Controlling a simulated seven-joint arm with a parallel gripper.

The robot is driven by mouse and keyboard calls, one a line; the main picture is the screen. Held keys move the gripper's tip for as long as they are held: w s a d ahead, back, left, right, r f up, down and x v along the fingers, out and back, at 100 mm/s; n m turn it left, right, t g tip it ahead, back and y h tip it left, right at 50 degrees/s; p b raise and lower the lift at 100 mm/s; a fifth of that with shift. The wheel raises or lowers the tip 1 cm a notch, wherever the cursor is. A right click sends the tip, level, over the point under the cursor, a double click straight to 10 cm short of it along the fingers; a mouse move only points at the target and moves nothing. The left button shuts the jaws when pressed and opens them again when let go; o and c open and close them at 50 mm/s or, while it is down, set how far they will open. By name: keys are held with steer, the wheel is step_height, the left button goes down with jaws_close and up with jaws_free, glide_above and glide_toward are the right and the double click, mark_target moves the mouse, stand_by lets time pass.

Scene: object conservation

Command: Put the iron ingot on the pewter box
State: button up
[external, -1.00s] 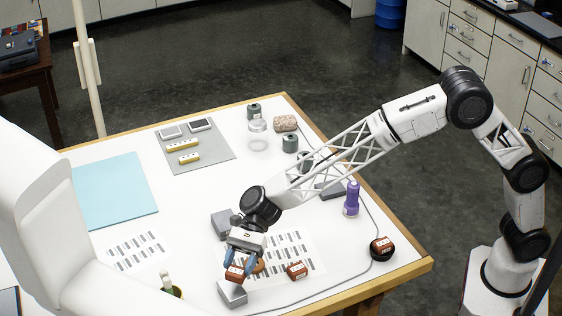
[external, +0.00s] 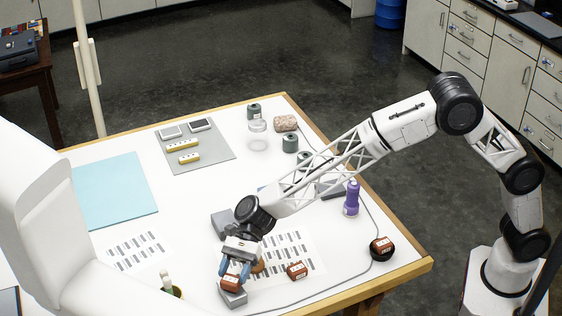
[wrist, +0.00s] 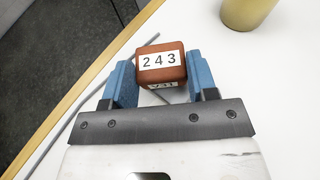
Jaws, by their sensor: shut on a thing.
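My gripper (external: 234,271) is shut on a red-brown block (external: 231,283) with white labels, which I take for the iron ingot. In the wrist view the block (wrist: 161,64) sits between the two blue fingers and its label reads 243. In the wrist view the block and gripper hide most of what is below.
A similar red-brown block (external: 297,271) lies on the printed sheet to the right, and another (external: 382,243) is on a black round thing. Another grey box (external: 221,222) is behind my gripper. A purple bottle (external: 351,198) stands at right. A cable runs along the table's edge.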

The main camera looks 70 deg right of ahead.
steer(key=shift+f, duration=0.2)
steer(key=shift+f, duration=0.1)
steer(key=o, duration=1.2)
steer(key=shift+d+r, duration=0.25)
steer(key=shift+d, duration=0.2)
steer(key=v, duration=1.1)
steer(key=shift+d, duration=0.1)
